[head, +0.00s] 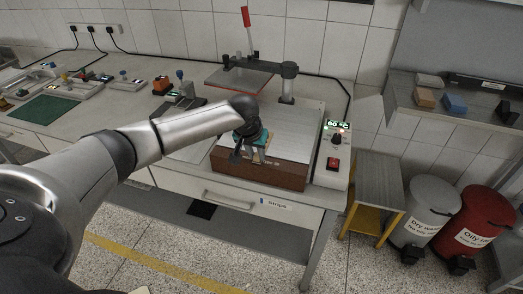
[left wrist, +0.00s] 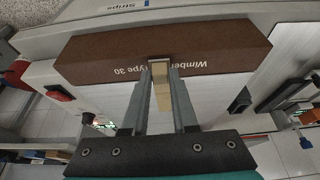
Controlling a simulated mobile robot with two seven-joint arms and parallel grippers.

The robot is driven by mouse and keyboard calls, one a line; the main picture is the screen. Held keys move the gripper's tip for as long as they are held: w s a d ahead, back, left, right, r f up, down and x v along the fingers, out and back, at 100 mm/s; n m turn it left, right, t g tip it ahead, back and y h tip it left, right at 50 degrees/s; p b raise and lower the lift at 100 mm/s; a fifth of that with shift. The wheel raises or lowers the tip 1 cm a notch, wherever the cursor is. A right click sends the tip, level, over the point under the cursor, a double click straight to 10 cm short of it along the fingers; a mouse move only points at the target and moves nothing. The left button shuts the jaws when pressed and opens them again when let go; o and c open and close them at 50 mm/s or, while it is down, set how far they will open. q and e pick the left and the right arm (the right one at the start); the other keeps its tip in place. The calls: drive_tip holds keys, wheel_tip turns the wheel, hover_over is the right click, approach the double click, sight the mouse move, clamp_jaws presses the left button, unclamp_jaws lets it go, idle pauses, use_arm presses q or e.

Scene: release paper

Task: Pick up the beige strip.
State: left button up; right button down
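The beige strip (left wrist: 162,98) lies on the press's pale plate and reaches onto the top edge of its brown front (left wrist: 215,50). My left gripper (left wrist: 161,72) is over it with its fingers apart, one on each side of the strip. Narrow gaps seem to show beside the strip; contact is hard to judge. In the head view, my left gripper (head: 250,155) points down at the front edge of the press (head: 290,179), and the strip is mostly hidden there. My right gripper is not in view.
The press has a red-handled lever (head: 246,17) and a raised arm behind my gripper. A control box (head: 332,160) stands at its right. A drawer labelled Strips (head: 232,199) is below. A green mat (head: 43,110) lies far left. Bins (head: 424,214) stand at right.

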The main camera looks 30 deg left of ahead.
use_arm(q)
clamp_jaws()
idle(0.3)
